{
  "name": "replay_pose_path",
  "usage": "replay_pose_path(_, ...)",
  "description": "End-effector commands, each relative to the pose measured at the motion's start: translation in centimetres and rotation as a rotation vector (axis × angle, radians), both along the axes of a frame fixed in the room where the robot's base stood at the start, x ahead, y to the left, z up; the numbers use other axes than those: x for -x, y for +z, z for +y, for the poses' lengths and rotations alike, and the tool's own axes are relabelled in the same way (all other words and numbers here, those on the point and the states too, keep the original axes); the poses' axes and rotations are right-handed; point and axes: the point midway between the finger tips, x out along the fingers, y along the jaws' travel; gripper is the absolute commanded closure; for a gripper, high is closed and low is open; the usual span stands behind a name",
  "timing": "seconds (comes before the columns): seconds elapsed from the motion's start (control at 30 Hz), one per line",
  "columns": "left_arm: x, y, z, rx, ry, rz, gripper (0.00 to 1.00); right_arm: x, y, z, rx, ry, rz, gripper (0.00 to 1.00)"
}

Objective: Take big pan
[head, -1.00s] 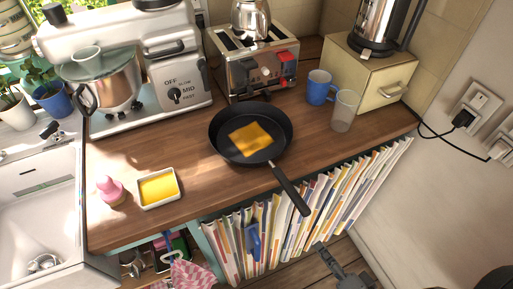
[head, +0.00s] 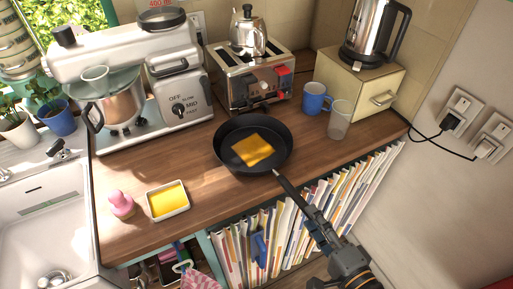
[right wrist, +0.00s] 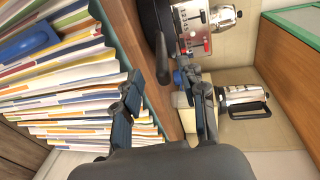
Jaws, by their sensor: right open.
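The black pan (head: 229,157) stands on the wooden counter with a yellow-orange square piece (head: 252,149) in it. Its handle (head: 286,186) points toward the front edge, at my right gripper (head: 318,222). In the right wrist view, part of the dark pan (right wrist: 150,18) shows at the top, with its handle (right wrist: 157,82) pointing down. The open fingers of my right gripper (right wrist: 163,82) appear on either side of the handle's end. I cannot tell whether they touch it. My left gripper is not in view.
Below the front edge stands a row of thin books (head: 345,195) with a blue item (head: 259,249). Behind the pan are a toaster (head: 248,85), a blue mug (head: 313,97) and a clear cup (head: 339,121). A white dish (head: 168,213) and pink item (head: 121,204) lie left.

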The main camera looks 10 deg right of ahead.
Motion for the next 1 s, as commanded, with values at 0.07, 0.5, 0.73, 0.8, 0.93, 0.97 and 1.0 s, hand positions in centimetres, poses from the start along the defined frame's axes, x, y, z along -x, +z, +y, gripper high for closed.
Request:
replay_pose_path(0.07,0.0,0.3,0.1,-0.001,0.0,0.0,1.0,-0.8,0.0,0.2,0.0,0.0,-0.001,0.58)
replay_pose_path(0.5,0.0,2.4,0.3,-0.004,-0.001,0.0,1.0,-4.5,0.0,1.1,0.001,0.001,-0.001,0.58)
replay_pose_path(0.73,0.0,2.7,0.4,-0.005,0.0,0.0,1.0,-6.2,-0.7,1.6,0.0,0.001,0.0,0.58)
replay_pose_path(0.8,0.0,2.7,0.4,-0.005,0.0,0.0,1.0,-6.3,-0.8,1.7,0.0,0.001,0.001,0.58)
replay_pose_path(0.93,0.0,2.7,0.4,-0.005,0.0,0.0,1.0,-6.3,-0.8,1.7,0.0,0.001,0.002,0.58)
replay_pose_path(0.97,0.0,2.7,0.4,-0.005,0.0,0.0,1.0,-6.3,-0.8,1.7,0.0,0.001,0.001,0.58)
replay_pose_path(1.0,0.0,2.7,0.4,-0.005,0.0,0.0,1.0,-6.3,-0.8,1.6,0.0,0.001,0.001,0.67)
